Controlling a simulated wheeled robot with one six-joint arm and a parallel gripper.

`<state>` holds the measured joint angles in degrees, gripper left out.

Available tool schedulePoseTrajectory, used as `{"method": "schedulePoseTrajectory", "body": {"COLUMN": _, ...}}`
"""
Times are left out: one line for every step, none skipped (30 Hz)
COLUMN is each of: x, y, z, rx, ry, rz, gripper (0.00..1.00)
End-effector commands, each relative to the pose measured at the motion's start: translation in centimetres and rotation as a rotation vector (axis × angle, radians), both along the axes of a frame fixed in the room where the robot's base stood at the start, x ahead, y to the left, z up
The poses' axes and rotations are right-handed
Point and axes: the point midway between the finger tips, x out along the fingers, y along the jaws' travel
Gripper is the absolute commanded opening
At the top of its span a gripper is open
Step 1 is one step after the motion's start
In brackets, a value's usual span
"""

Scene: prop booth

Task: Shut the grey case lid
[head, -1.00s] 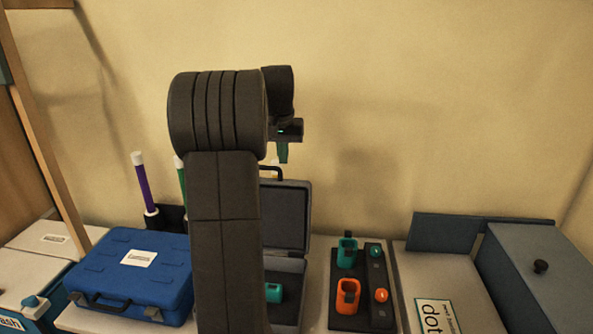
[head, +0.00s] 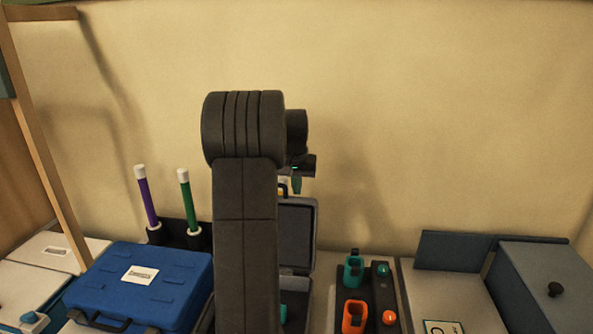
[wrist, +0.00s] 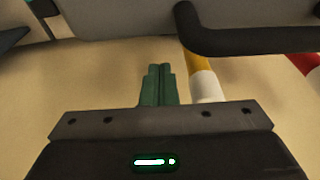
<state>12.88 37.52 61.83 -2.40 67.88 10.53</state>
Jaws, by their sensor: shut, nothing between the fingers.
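The grey case stands open in the head view, its lid (head: 298,235) raised upright, partly hidden behind my arm. A teal item (head: 283,313) shows low in the case, mostly hidden by my arm. My gripper (head: 297,186) is shut and empty, with green fingers, just above the lid's top edge in the head view. In the wrist view the shut fingertips (wrist: 159,70) point toward a grey panel (wrist: 130,18) that looks like the lid. A dark handle (wrist: 250,42) sticks out from that panel, right of the fingertips. I cannot tell whether the fingers touch the lid.
A closed blue case (head: 140,285) sits at left, with purple (head: 148,203) and green (head: 189,205) sticks behind it. A black holder (head: 370,299) with teal and orange pieces stands right of the grey case. A blue-grey box (head: 548,285) is at far right.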

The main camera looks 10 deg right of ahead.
Motion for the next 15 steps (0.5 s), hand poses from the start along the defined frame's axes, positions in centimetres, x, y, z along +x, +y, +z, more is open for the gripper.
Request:
{"method": "schedulePoseTrajectory", "body": {"x": -0.8, "y": 0.3, "z": 0.8, "rx": -0.002, "ry": -0.006, "rz": 0.001, "gripper": 0.00}}
{"method": "schedulePoseTrajectory", "body": {"x": -1.1, "y": 0.5, "z": 0.8, "rx": -0.001, "ry": -0.005, "rz": 0.001, "gripper": 0.00}}
{"method": "schedulePoseTrajectory", "body": {"x": -1.5, "y": 0.7, "z": 0.8, "rx": -0.001, "ry": -0.005, "rz": 0.001, "gripper": 0.00}}
{"method": "schedulePoseTrajectory", "body": {"x": -1.8, "y": 0.8, "z": 0.9, "rx": -0.002, "ry": -0.006, "rz": 0.001, "gripper": 0.00}}
{"method": "schedulePoseTrajectory", "body": {"x": -2.0, "y": 0.9, "z": 0.8, "rx": -0.002, "ry": -0.006, "rz": 0.001, "gripper": 0.00}}
{"method": "schedulePoseTrajectory", "body": {"x": -2.3, "y": 1.0, "z": 0.9, "rx": -0.001, "ry": -0.005, "rz": 0.001, "gripper": 0.00}}
{"method": "schedulePoseTrajectory", "body": {"x": -2.5, "y": 1.1, "z": 0.8, "rx": -0.001, "ry": -0.005, "rz": 0.001, "gripper": 0.00}}
{"method": "schedulePoseTrajectory", "body": {"x": -2.7, "y": 1.2, "z": 0.8, "rx": -0.001, "ry": -0.004, "rz": 0.001, "gripper": 0.00}}
{"method": "schedulePoseTrajectory", "body": {"x": -2.8, "y": 1.2, "z": 0.9, "rx": -0.001, "ry": -0.005, "rz": 0.001, "gripper": 0.00}}
{"method": "schedulePoseTrajectory", "body": {"x": -2.9, "y": 1.3, "z": 0.9, "rx": -0.001, "ry": -0.005, "rz": 0.001, "gripper": 0.00}}
{"method": "schedulePoseTrajectory", "body": {"x": -3.0, "y": 1.3, "z": 0.9, "rx": -0.002, "ry": -0.006, "rz": 0.001, "gripper": 0.00}}
{"method": "schedulePoseTrajectory", "body": {"x": -3.1, "y": 1.3, "z": 0.9, "rx": -0.002, "ry": -0.006, "rz": 0.001, "gripper": 0.00}}
{"method": "schedulePoseTrajectory", "body": {"x": -3.1, "y": 1.3, "z": 0.8, "rx": -0.002, "ry": -0.006, "rz": 0.001, "gripper": 0.00}}
{"method": "schedulePoseTrajectory", "body": {"x": -3.1, "y": 1.3, "z": 0.8, "rx": -0.002, "ry": -0.006, "rz": 0.001, "gripper": 0.00}}
{"method": "schedulePoseTrajectory", "body": {"x": -3.1, "y": 1.3, "z": 0.8, "rx": -0.002, "ry": -0.006, "rz": 0.001, "gripper": 0.00}}
